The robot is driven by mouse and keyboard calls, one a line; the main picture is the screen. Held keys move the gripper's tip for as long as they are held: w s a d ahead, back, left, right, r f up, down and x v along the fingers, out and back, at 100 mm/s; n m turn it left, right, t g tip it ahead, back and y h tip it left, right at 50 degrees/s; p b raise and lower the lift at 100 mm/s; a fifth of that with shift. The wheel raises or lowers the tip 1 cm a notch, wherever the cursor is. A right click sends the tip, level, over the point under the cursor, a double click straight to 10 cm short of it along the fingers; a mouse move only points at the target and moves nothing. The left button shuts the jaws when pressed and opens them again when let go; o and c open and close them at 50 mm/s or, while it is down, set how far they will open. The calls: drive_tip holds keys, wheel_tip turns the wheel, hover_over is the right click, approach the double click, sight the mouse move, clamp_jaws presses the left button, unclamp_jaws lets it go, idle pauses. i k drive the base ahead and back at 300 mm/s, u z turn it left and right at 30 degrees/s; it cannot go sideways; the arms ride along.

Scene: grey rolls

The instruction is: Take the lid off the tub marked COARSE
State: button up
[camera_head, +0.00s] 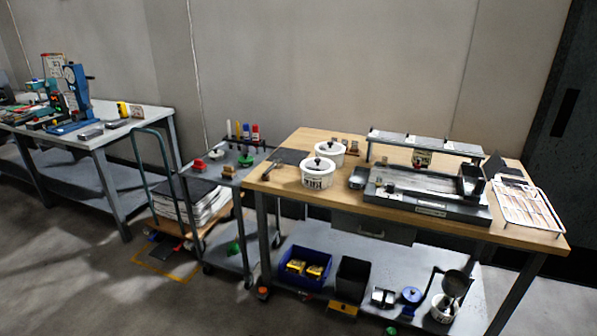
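Two white tubs stand on the left part of the wooden-topped workbench (400,220). The front tub (318,180) has dark printing on its side, too small to read. A lid with a dark knob (317,163) sits on it. The back tub (330,152) stands just behind and to the right, also with a dark knob on top. I cannot tell which one is marked COARSE. My gripper is not in view.
A wire rack (528,208) is at the right end. A grey cart (222,172) stands left of the bench. Floor at the front left is clear.

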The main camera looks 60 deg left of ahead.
sight(315, 165)
drive_tip(key=u, duration=0.05)
drive_tip(key=k, duration=0.15)
drive_tip(key=u, duration=1.85)
drive_tip(key=k, duration=0.25)
drive_tip(key=u, duration=0.95)
drive_tip(key=k, duration=1.1)
drive_tip(key=u, duration=0.8)
drive_tip(key=i, duration=2.7)
drive_tip(key=z, duration=0.6)
drive_tip(key=i, duration=1.5)
drive_tip(key=z, duration=1.7)
drive_tip(key=i, duration=0.8)
drive_tip(key=z, duration=0.9)
